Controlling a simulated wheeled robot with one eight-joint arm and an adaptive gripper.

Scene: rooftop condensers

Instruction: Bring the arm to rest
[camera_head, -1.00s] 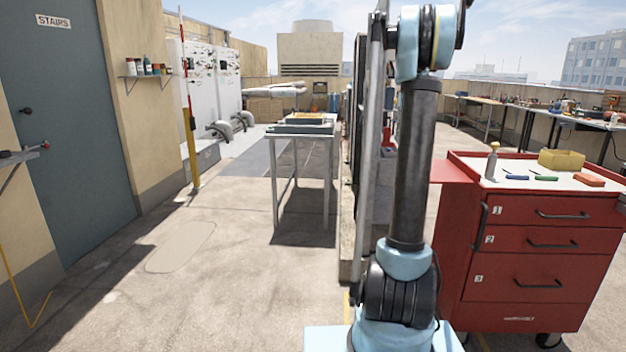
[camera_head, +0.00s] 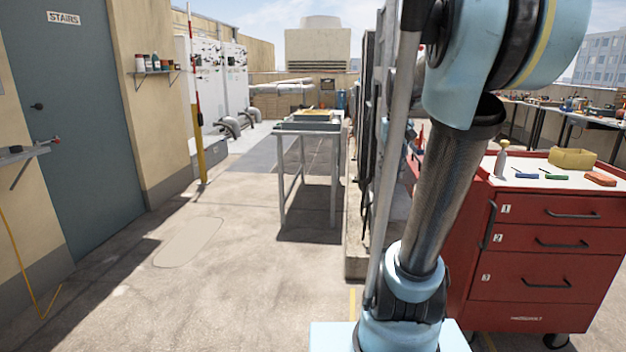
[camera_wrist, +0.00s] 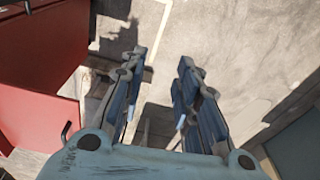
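My gripper (camera_wrist: 161,62) shows in the wrist view with its two blue-grey fingers apart. Nothing is held between them, and concrete floor lies beyond. My arm (camera_head: 440,190) rises on the right of the head view, leaning right as it goes up to a large light-blue elbow joint near the top edge. The rest of the arm and the gripper are outside the head view.
A red tool cart (camera_head: 545,262) stands right of my arm; red panels also show at left in the wrist view (camera_wrist: 38,105). A grey work table (camera_head: 308,127) stands ahead. A stairs door (camera_head: 75,130) is at left. Floor (camera_head: 215,290) at left front is clear.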

